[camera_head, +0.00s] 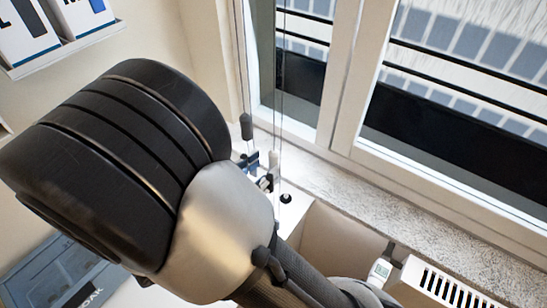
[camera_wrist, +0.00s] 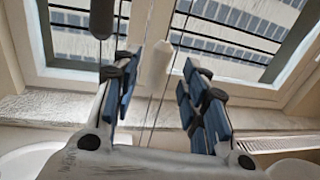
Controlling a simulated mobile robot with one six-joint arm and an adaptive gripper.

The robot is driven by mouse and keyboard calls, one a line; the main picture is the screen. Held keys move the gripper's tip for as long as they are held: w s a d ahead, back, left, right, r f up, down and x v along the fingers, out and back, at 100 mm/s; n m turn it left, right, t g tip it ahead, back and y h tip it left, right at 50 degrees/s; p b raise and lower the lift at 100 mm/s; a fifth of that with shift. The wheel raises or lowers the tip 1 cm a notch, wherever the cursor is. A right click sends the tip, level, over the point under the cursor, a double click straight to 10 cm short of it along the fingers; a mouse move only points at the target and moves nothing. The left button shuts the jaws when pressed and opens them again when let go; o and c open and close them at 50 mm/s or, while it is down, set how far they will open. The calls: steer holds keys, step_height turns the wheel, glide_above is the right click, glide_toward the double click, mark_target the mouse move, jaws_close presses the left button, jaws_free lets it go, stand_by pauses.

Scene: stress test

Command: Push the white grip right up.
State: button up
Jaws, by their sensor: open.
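The white grip (camera_wrist: 155,68) hangs upright on a thin cord in front of the window. In the wrist view it appears between the two blue-padded fingers of my gripper (camera_wrist: 160,88), with space on both sides. My gripper is open, and the cord runs down between its fingers. In the head view the white grip (camera_head: 273,159) shows as a small pale piece beside my gripper (camera_head: 262,172), which is partly hidden behind my arm. Whether a finger touches the grip cannot be told.
A dark grip (camera_head: 246,126) hangs on a neighbouring cord, left of the white one; it also shows in the wrist view (camera_wrist: 102,18). Behind are the window frame (camera_head: 345,80) and stone sill (camera_head: 400,195). A radiator (camera_head: 450,285) stands below, with a white shelf (camera_head: 65,45) upper left.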

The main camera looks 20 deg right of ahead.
mark_target(270, 163)
steer(key=shift+x, duration=2.35)
jaws_close()
